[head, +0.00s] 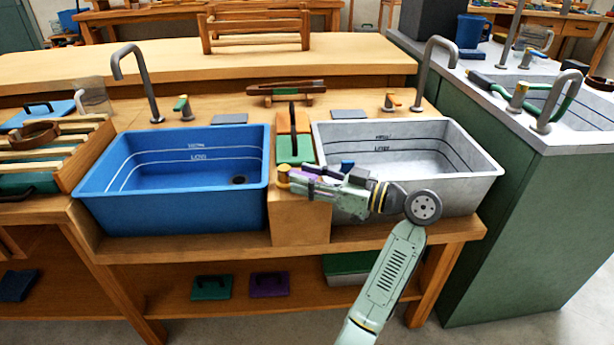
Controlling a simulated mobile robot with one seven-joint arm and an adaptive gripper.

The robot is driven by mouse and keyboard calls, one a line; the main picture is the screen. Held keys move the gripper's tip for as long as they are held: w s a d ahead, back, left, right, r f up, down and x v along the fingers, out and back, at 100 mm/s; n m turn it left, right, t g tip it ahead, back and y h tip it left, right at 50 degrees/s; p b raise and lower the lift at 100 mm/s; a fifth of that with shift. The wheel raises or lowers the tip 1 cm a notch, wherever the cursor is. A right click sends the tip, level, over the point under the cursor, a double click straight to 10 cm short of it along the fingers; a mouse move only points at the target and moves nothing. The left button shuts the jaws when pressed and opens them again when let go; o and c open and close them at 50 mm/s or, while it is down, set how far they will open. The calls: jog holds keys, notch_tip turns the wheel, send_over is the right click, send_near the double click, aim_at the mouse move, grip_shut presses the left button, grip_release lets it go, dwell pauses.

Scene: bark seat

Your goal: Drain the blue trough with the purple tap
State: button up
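The blue trough (170,209) is set in the wooden bench at left. Two white level lines run round its inside, and a dark round drain (239,180) shows in its floor. I cannot make out a water surface. A small purple part (303,176), perhaps the purple tap, shows on the wooden block between the troughs, largely hidden by my gripper. My gripper (297,184) reaches left over the front of that block, with its fingers at or beside the purple part. Whether they touch it or are closed is unclear.
A grey trough (480,188) lies right of the block, partly behind my arm. An orange knob (283,176) and a blue part (347,165) show near my gripper. Spouts (150,90) stand behind the troughs. A green cabinet (500,210) stands at right. A slatted rack (60,150) is at left.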

jog(key=v, duration=1.1)
jog(key=shift+d, duration=0.3)
jog(key=shift+s, duration=0.1)
